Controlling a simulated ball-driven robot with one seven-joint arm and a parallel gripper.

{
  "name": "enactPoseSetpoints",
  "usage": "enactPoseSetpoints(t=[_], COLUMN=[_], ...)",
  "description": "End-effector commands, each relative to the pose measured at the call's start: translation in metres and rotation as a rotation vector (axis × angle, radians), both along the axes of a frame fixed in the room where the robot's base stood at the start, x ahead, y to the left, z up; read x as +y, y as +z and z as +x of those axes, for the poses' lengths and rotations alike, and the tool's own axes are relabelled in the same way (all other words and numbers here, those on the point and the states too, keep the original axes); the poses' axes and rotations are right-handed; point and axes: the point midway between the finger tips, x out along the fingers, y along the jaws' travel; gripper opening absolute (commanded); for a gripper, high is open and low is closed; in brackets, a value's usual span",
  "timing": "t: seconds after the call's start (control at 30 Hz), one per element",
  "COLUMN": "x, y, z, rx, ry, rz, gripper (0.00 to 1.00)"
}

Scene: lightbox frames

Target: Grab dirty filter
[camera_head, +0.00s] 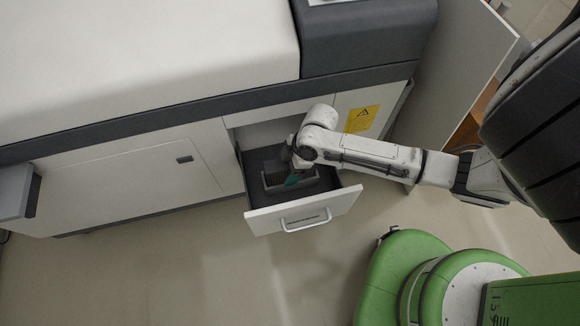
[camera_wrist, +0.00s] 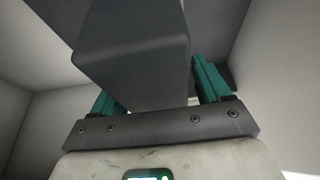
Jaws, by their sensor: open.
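The dirty filter (camera_head: 272,180), a small grey frame with a dark ribbed middle, sits inside the open drawer (camera_head: 258,213). My gripper (camera_head: 291,180) reaches down into the drawer and partly hides the filter's right side. In the wrist view, my gripper (camera_wrist: 157,88) has its two teal fingers apart. A smooth dark grey block (camera_wrist: 130,50), which looks like part of the filter, stands between them. The right finger is close beside the block; whether either finger touches it I cannot tell.
The drawer front (camera_head: 304,212) has a white handle and sticks out of the large white and grey machine (camera_head: 130,165). A yellow warning label (camera_head: 361,119) is right of the opening. An open panel door (camera_head: 455,75) stands at the right. The floor (camera_head: 200,265) in front is clear.

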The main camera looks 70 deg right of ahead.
Motion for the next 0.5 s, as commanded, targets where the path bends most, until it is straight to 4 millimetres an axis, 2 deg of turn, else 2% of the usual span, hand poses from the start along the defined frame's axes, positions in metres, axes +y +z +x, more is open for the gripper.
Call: enactPoseSetpoints(t=[0.5], x=[0.0], y=[-0.004], z=[-0.0001], rx=[0.0], ry=[0.0], rz=[0.0], gripper=[0.77])
